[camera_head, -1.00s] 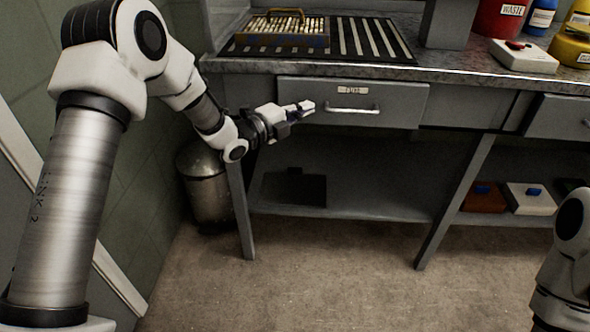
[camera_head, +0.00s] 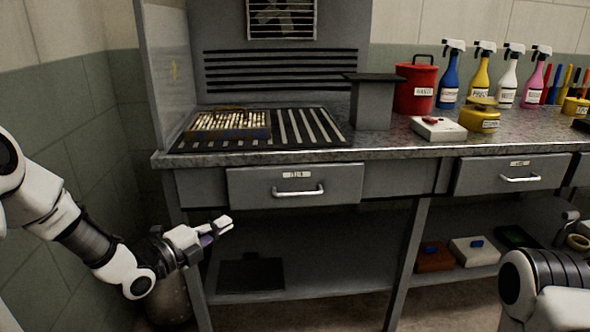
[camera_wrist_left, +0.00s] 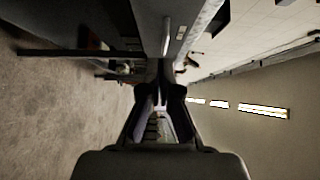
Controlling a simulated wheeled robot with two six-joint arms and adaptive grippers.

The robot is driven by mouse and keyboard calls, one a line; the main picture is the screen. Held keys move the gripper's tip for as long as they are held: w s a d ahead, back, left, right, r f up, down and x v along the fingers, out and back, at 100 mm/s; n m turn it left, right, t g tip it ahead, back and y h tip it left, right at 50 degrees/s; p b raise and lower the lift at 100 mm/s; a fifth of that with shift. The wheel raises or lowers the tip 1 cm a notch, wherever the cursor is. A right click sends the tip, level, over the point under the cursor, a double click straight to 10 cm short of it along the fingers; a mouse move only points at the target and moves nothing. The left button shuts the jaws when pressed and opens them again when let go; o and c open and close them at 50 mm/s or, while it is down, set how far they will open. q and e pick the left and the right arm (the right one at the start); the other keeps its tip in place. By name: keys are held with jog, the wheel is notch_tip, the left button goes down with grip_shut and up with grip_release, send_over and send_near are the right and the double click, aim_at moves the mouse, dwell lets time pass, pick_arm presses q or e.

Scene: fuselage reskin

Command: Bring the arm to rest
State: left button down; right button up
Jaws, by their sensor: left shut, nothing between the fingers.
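My left arm comes in from the left in the head view, and its gripper (camera_head: 224,226) is shut and empty. It shows in front of the bench (camera_head: 380,148), left of and below the closed drawer (camera_head: 270,193) with its metal handle. In the left wrist view, the dark fingers (camera_wrist_left: 162,90) are together with nothing between them. The drawer handle (camera_wrist_left: 167,35) shows beyond them, turned sideways. A link of my right arm is at the bottom right of the head view; its gripper is out of view.
On the bench stand a gold-coloured tray (camera_head: 228,124) on a slotted black mat (camera_head: 325,130), a red waste can (camera_head: 415,88) and several spray bottles (camera_head: 482,75). The lower shelf (camera_head: 340,275) holds a dark flat item (camera_head: 252,274) and small boxes. A metal bin (camera_head: 168,305) stands at the left.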

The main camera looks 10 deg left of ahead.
pick_arm(q)
jog(key=s+d+f+n+g, duration=0.1)
jog(key=s+d+f+g, duration=0.15)
jog(key=f, duration=0.45)
jog(key=s+d+f+g+y, duration=0.1)
jog(key=s+d+f, duration=0.1)
jog(key=s+f, duration=0.35)
jog(key=s+d+f+n+g, duration=0.1)
jog(key=d+f+g, duration=0.1)
jog(key=f, duration=0.7)
jog(key=s+f+n+g+y, duration=0.3)
jog(key=s+f+n+g, duration=0.15)
jog(key=s+f, duration=0.6)
jog(key=s+a+f+n+g+y, duration=0.2)
jog(key=s+n+g, duration=0.1)
jog(key=s+n, duration=0.55)
jog(key=s+a+f+n+g+y, duration=0.1)
jog(key=s+a+n+g+y, duration=0.15)
jog(key=s+n, duration=0.65)
notch_tip(320, 180, up, 21)
jog(key=p, duration=2.1)
jog(key=shift+s+f, duration=0.2)
jog(key=shift+s, duration=0.15)
